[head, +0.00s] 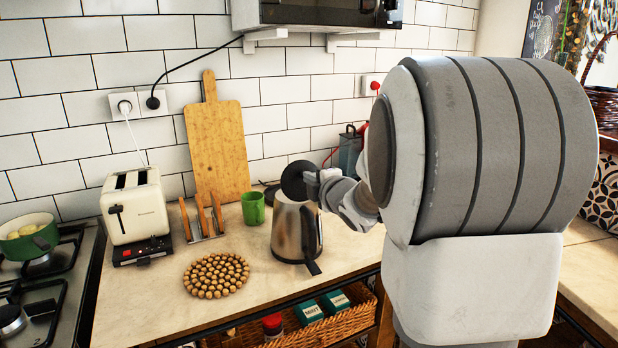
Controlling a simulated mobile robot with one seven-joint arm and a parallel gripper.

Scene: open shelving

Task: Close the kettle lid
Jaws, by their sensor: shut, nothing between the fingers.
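The kettle (291,232) is a brushed metal jug with a black handle on its right side, standing on the counter. Its round black lid (293,181) appears raised, standing steeply above the kettle's top. My gripper (312,181) is shut and empty, reaching in from the right at the lid's right edge. I cannot tell whether it touches the lid. My arm and gripper hide part of the area right of the lid.
A green mug (253,208) stands left of the kettle, with a toast rack (203,222) and toaster (136,208) further left. A beaded trivet (216,276) lies in front. A cutting board (217,145) leans on the wall. A microwave (318,14) hangs above.

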